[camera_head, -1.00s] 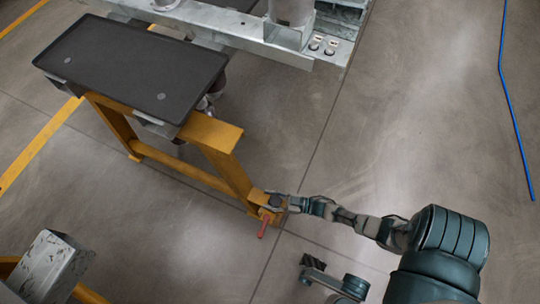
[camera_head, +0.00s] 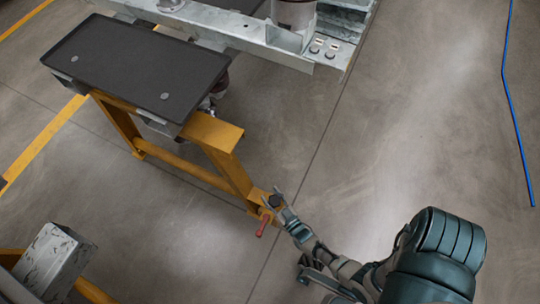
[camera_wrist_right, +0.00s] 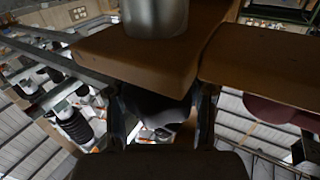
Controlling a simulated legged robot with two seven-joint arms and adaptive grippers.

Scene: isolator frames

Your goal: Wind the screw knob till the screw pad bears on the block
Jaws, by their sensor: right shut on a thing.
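The dark screw knob (camera_head: 274,201) is at the lower end of the yellow frame's near leg (camera_head: 235,172). My right gripper (camera_head: 274,197) reaches it from the lower right and is shut on it. In the right wrist view the dark, rounded knob (camera_wrist_right: 157,105) is between the fingers, under a brown-yellow beam (camera_wrist_right: 135,55). A red handle (camera_head: 263,225) hangs just beside the knob. I cannot make out the screw pad or the block for sure, nor whether they touch. My left gripper is not in view.
A black tray-like top (camera_head: 135,65) sits on the yellow frame. A grey metal rail structure (camera_head: 265,35) stands behind. A grey metal box (camera_head: 55,262) is at the lower left. A blue line (camera_head: 517,110) runs along the right. The floor right of the frame is open.

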